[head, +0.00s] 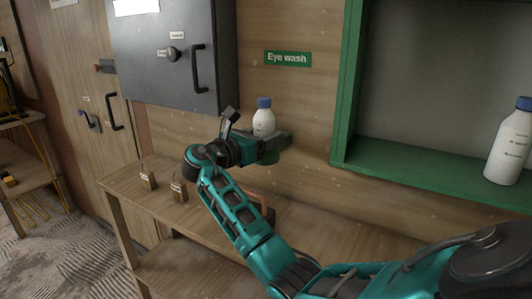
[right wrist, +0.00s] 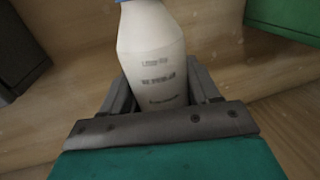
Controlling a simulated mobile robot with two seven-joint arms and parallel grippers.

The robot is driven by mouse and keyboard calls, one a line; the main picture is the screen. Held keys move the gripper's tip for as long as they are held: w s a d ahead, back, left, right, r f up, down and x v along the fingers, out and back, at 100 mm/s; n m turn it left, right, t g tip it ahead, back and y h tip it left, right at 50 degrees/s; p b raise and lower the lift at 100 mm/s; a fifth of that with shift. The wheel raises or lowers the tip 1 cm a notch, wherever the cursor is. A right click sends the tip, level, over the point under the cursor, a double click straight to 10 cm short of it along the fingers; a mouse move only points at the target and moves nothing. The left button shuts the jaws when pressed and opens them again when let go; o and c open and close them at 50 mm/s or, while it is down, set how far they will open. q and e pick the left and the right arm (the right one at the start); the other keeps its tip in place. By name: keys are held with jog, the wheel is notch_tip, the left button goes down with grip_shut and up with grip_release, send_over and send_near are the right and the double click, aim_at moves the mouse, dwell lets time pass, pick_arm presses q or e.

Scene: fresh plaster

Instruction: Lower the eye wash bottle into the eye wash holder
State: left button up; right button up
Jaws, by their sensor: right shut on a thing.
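The eye wash bottle (head: 263,122), white with a blue cap, is upright in front of the wooden wall, below the green "Eye wash" sign (head: 288,58). My right gripper (head: 270,141) is shut around its lower part. In the right wrist view the bottle (right wrist: 152,62) stands between the two grey fingers, its printed label facing the camera and its cap cut off by the top edge. I cannot make out the eye wash holder apart from the gripper, and the bottle's base is hidden. My left gripper is not in view.
Another white bottle (head: 508,150) stands on the green-framed shelf (head: 430,180) at right. A dark grey cabinet (head: 150,60) hangs at upper left. Two small padlocks (head: 148,177) (head: 179,191) sit on the wooden bench (head: 125,185) below my arm.

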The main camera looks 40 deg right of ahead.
jog(key=o, duration=1.3)
jog(key=shift+o, duration=0.2)
jog(key=a, duration=1.3)
jog(key=shift+s, duration=0.4)
